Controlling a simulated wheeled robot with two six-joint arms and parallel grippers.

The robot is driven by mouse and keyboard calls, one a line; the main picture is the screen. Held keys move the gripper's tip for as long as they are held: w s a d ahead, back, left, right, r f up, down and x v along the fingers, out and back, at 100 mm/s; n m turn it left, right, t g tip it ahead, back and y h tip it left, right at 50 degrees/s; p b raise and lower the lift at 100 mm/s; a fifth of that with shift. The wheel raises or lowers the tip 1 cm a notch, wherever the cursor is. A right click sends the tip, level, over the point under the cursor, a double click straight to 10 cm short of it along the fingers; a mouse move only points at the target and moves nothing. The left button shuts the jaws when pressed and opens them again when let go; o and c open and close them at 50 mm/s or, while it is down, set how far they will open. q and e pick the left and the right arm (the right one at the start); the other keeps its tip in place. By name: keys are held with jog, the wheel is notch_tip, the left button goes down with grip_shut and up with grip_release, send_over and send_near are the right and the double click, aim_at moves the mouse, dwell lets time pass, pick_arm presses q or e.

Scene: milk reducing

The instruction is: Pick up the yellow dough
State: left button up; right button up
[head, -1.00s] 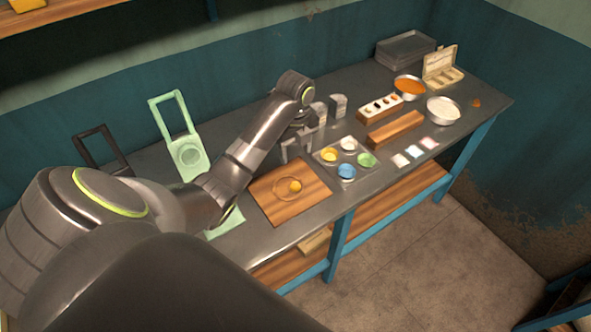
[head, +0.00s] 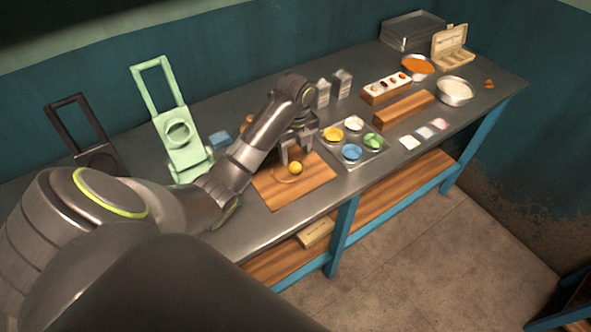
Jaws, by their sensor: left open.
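A small yellow dough ball (head: 295,168) sits on the wooden board (head: 275,200), by a faint round mark. My left gripper (head: 295,158) is open, pointing down just behind the ball with its fingers close to it. I cannot tell whether a finger touches the ball. Nothing shows between the fingers apart from the ball's nearness. A tray (head: 376,154) right of the board holds yellow, white, green and blue portions. My right gripper is not in view.
Two small cartons (head: 342,84) stand behind the gripper. A green press-like stand (head: 184,150) and a dark one (head: 98,158) are at left. Wooden blocks (head: 404,108) and bowls (head: 455,91) fill the right. The table's front edge is clear.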

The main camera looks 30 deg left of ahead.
aim_at(295, 164)
pick_arm(q)
jog(key=shift+f+b, duration=0.45)
jog(key=shift+f, duration=0.1)
notch_tip(295, 164, down, 2)
jog(key=shift+s+f+b, duration=0.1)
jog(key=shift+f+b, duration=0.15)
jog(key=shift+b, duration=0.5)
jog(key=shift+f+p, duration=0.45)
jog(key=shift+f, duration=0.35)
jog(key=c, duration=0.8)
jog(key=shift+c, duration=1.2)
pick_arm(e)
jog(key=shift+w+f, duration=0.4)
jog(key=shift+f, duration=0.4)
